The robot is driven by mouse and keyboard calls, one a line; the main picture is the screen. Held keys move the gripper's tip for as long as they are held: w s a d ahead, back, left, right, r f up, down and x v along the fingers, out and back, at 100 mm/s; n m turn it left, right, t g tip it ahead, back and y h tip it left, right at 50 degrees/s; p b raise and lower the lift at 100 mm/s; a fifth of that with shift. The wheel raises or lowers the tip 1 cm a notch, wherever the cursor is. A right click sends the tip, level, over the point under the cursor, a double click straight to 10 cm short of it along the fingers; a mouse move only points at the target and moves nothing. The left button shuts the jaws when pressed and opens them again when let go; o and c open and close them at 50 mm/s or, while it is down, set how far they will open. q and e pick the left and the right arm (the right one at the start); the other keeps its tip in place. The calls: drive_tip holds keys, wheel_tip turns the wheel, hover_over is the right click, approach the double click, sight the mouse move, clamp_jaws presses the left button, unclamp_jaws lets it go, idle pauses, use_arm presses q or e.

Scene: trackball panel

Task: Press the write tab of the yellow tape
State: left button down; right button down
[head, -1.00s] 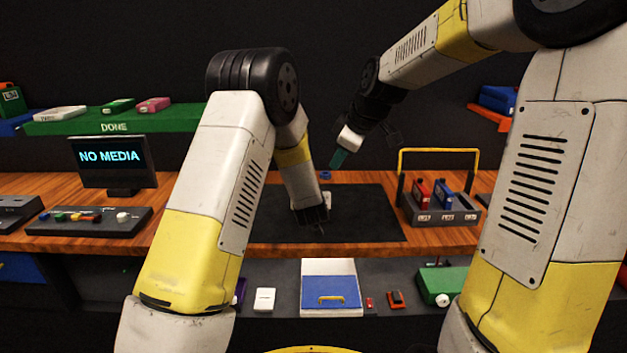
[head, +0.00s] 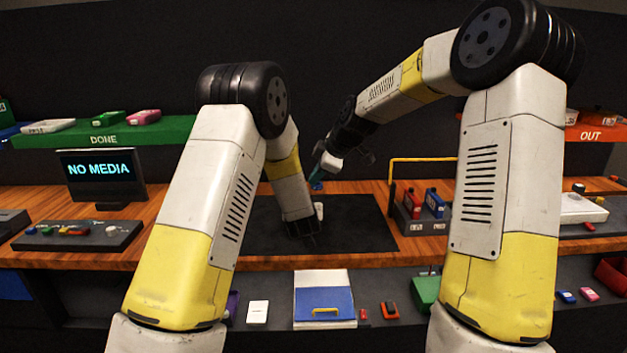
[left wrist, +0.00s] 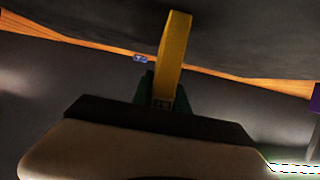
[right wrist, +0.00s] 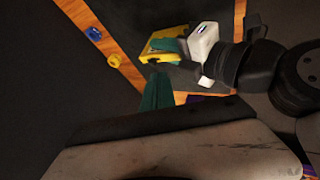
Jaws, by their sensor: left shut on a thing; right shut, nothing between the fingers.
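The yellow tape (left wrist: 174,60) stands upright between the teal fingers of my left gripper (left wrist: 161,92), which is shut on it. The right wrist view also shows the yellow tape (right wrist: 160,52) in that gripper, partly covered by a teal finger. In the head view my left gripper (head: 303,238) is low over the dark mat, and the tape is hidden there. My right gripper (right wrist: 157,92) is shut and empty, with its teal fingertips pointing toward the tape; I cannot tell the gap. In the head view my right gripper (head: 321,174) is above the mat's back part. I cannot make out the write tab.
A dark mat (head: 365,225) covers the middle of the wooden bench. A small blue item (right wrist: 94,33) and a small yellow item (right wrist: 113,60) lie near the mat's edge. A caddy (head: 427,222) with red and blue tapes stands right. A screen (head: 98,170) reads NO MEDIA.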

drive_tip(key=x, duration=0.8)
drive_tip(key=shift+w+d, duration=0.1)
drive_tip(key=shift+w, duration=1)
drive_tip(key=shift+r, duration=0.15)
drive_tip(key=v, duration=1)
